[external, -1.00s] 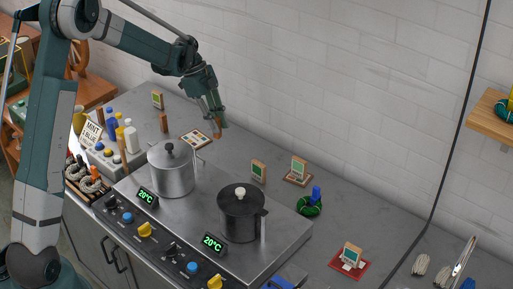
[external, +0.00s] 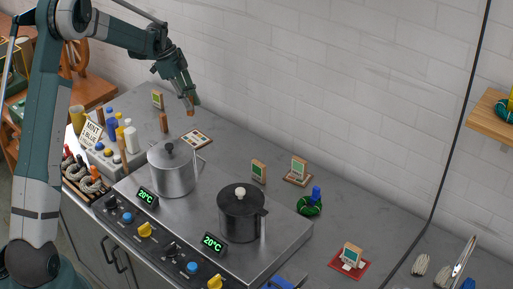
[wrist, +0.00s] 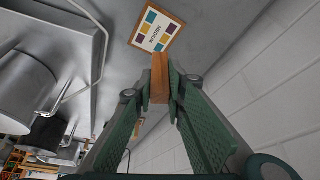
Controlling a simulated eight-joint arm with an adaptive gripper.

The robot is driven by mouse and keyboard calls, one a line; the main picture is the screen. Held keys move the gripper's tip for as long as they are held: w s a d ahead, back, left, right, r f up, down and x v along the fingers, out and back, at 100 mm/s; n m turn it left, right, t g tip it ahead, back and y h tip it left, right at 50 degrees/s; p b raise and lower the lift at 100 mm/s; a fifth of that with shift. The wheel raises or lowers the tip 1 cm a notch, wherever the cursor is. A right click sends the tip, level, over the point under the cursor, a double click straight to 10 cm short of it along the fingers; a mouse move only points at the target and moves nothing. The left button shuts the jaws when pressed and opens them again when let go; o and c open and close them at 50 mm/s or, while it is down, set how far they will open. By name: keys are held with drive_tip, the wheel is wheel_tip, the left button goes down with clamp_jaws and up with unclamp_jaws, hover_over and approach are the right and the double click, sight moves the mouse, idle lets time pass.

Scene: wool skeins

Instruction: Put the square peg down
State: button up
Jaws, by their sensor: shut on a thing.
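The square peg (wrist: 159,78) is a brown wooden block with a square section. My gripper (wrist: 160,90) is shut on it, with one green finger on each side in the wrist view. In the external view my gripper (external: 189,101) points down and holds the peg (external: 191,110) in the air above the grey counter, behind the silver pot. The peg's lower end is clear of the counter as far as I can tell. A card with coloured squares (external: 196,140) lies on the counter below; it also shows in the wrist view (wrist: 157,29).
A silver pot (external: 173,172) and a black pot (external: 239,215) stand on the steel stove. A brown upright post (external: 164,122) and a small framed card (external: 157,99) stand behind the bottle rack (external: 118,155). The counter right of the coloured card is mostly clear up to the wall.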

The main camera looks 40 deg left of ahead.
sight(189, 114)
drive_tip(key=shift+f+b, duration=0.3)
drive_tip(key=shift+f, duration=2.85)
drive_tip(key=shift+f, duration=0.1)
drive_tip(key=shift+f, duration=1.75)
drive_tip(key=shift+f+b, duration=0.15)
drive_tip(key=shift+b, duration=0.15)
drive_tip(key=o, duration=0.7)
drive_tip(key=shift+o, duration=0.2)
drive_tip(key=shift+r, duration=0.2)
drive_tip(key=p+v, duration=0.1)
drive_tip(key=v, duration=1.1)
